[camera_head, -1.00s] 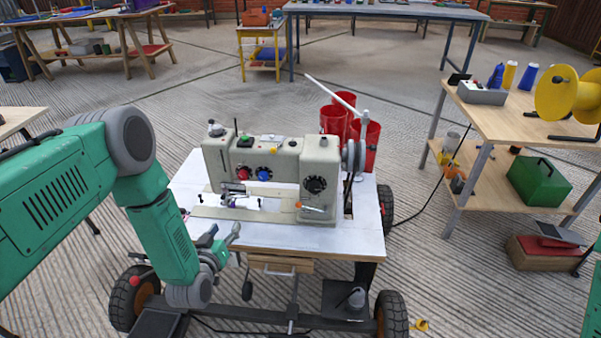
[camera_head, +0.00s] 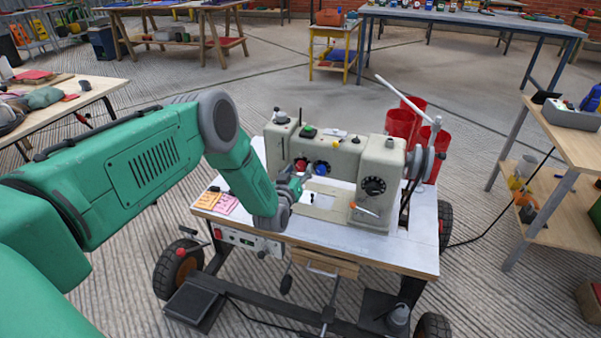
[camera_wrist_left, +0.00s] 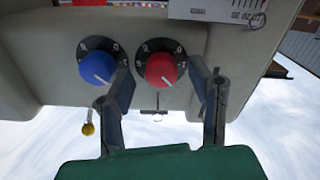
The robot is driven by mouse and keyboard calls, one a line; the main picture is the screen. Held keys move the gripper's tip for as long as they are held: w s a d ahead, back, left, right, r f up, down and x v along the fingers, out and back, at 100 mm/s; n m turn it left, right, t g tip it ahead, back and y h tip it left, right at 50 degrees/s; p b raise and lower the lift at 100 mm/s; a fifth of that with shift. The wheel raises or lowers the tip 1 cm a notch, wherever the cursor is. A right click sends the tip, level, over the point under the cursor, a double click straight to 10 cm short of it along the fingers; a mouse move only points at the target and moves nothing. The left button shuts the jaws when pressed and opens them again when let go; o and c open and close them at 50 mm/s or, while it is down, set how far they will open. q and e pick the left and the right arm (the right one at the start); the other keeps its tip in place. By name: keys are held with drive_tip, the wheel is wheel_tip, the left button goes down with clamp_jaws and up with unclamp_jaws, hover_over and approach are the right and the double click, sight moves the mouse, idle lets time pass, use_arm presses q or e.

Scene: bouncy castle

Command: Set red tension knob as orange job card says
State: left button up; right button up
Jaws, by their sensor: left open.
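The red tension knob (camera_head: 301,164) is on the front of the beige sewing machine (camera_head: 340,153). In the left wrist view, the red knob (camera_wrist_left: 160,70) sits on a dark dial plate, its white mark pointing to the lower right. My left gripper (camera_head: 300,184) is open in front of the knob. In the wrist view its fingers (camera_wrist_left: 160,88) stand on either side of the red knob, with no clear grip on it. The orange job card (camera_head: 207,200) lies on the white table's left front corner; its writing is too small to read. My right gripper is out of view.
A blue knob (camera_wrist_left: 95,68) sits beside the red one, close to my left finger. A pink card (camera_head: 225,204) lies next to the orange card. Red bins (camera_head: 402,123) stand behind the machine. A wooden bench (camera_head: 575,140) is at the right.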

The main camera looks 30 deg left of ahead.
use_arm(q)
drive_tip(key=shift+w+a+f, duration=0.1)
drive_tip(key=shift+w+a, duration=0.25)
drive_tip(key=shift+w, duration=0.1)
drive_tip(key=shift+d, duration=0.1)
drive_tip(key=shift+c, duration=0.4)
drive_tip(key=shift+d, duration=0.1)
clamp_jaws()
